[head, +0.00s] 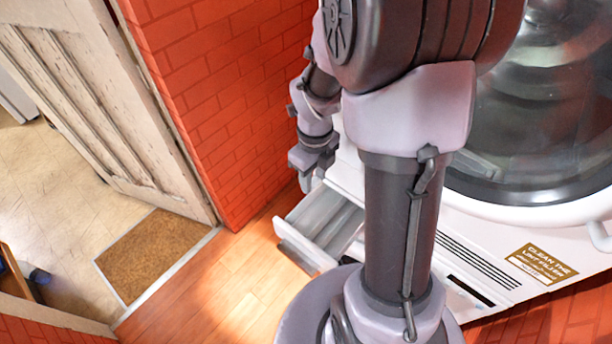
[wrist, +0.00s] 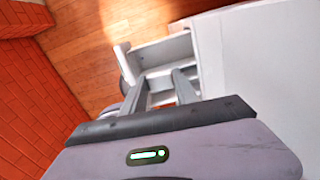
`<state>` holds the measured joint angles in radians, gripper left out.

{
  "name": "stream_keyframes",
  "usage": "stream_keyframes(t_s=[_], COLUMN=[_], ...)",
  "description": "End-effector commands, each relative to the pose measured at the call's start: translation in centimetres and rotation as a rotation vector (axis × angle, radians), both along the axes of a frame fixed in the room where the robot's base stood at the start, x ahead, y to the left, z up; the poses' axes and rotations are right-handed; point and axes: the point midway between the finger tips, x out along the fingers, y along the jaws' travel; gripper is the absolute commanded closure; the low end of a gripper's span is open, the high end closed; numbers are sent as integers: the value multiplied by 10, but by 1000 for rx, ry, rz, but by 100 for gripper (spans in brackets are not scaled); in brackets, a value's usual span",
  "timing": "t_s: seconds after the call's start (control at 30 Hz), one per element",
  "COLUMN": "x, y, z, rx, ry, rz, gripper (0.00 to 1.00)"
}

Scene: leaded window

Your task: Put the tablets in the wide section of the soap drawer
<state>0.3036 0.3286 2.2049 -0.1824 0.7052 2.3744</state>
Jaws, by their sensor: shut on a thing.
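The soap drawer (head: 327,240) is pulled out from the white machine's front in the head view, with pale lengthwise sections. It also shows beyond my fingers in the wrist view (wrist: 163,52). My gripper (head: 305,183) is above the drawer, near its left side in the head view, pointing down. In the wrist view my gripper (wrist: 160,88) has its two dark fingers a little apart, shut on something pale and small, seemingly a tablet. Its outline blends with the pale drawer behind it. No other tablets can be made out. My arm hides part of the drawer's right side.
The white machine (head: 470,225) with its large round glass door (head: 545,110) stands at the right. A red brick wall (head: 225,90) rises behind at the left, beside a worn white door (head: 95,110). A brown mat (head: 150,255) lies in the doorway. The wooden floor (head: 215,295) is clear.

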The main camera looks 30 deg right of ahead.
Motion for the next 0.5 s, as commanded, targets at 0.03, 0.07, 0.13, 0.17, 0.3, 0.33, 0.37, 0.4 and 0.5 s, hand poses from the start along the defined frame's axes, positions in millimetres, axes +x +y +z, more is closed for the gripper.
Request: stream_keyframes(t_s=[0.03,0.07,0.13,0.17,0.3,0.33,0.37,0.4,0.5], x=[0,0,0,0,0,0,0,0,0], y=[0,0,0,0,0,0,0,0,0], z=[-6,-10,-20,-25,-48,-52,-55,-58,-60], rx=[1,1,1,1,0,1,1,1,1], ry=[1,1,1,1,2,1,1,1,1], rz=[-1,-1,0,1,1,2,2,2,2], gripper=[100,100,100,100,100,100,100,100,100])
